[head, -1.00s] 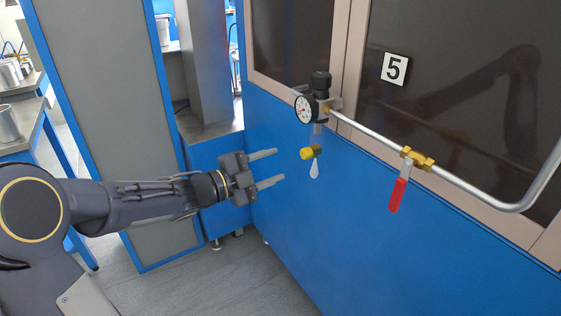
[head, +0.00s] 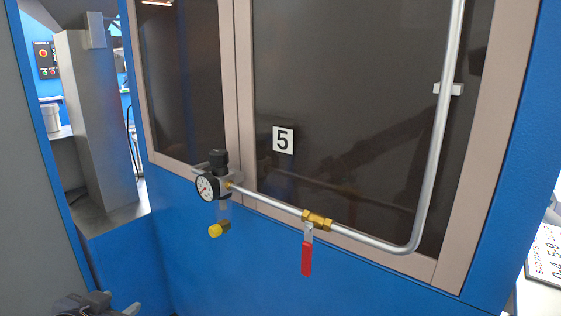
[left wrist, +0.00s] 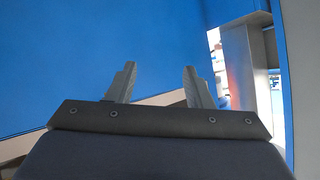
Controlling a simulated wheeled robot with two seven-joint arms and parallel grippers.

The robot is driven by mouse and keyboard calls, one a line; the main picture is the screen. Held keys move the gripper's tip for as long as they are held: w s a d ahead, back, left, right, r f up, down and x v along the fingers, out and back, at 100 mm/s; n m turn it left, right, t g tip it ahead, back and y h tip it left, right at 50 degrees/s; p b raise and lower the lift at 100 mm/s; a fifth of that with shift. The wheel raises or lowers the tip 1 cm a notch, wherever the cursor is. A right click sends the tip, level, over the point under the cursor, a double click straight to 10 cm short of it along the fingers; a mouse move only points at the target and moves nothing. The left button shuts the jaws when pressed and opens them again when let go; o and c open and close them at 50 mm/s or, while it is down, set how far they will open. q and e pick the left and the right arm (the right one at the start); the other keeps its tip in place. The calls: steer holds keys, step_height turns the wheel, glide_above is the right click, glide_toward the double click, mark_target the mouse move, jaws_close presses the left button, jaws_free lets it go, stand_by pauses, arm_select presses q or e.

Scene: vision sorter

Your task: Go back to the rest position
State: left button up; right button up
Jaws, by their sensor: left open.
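My left gripper shows in the left wrist view (left wrist: 158,84), its two fingers apart with nothing between them. Blue panel lies beyond the fingers. In the head view only a dark part of my left arm shows at the bottom left edge, and the fingertips cannot be made out. The arm is clear of the pressure gauge and regulator (head: 209,187), the yellow knob (head: 216,230) below it and the brass valve (head: 317,220). The valve's red handle (head: 307,259) hangs down. My right gripper is not in view.
A blue cabinet (head: 200,270) with dark windows fills most of the head view. A metal pipe (head: 385,243) runs right from the valve, then up. A grey column (head: 95,125) stands at left.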

arm_select(q)
steer(key=s+d+f+n+g+h+p, duration=0.1)
steer(key=s+d+f+n+g+h, duration=0.15)
steer(key=s+d, duration=0.45)
steer(key=s+d+f+n+g+h+p, duration=0.1)
steer(key=s+d+f+n+g+h, duration=0.2)
steer(key=s, duration=0.8)
step_height(320, 180, up, 18)
steer(key=y+p, duration=0.1)
steer(key=p, duration=1.6)
steer(key=shift+w+f+m+g+p, duration=0.15)
steer(key=shift+w+m+g+p, duration=0.2)
steer(key=shift+w+g+p, duration=0.1)
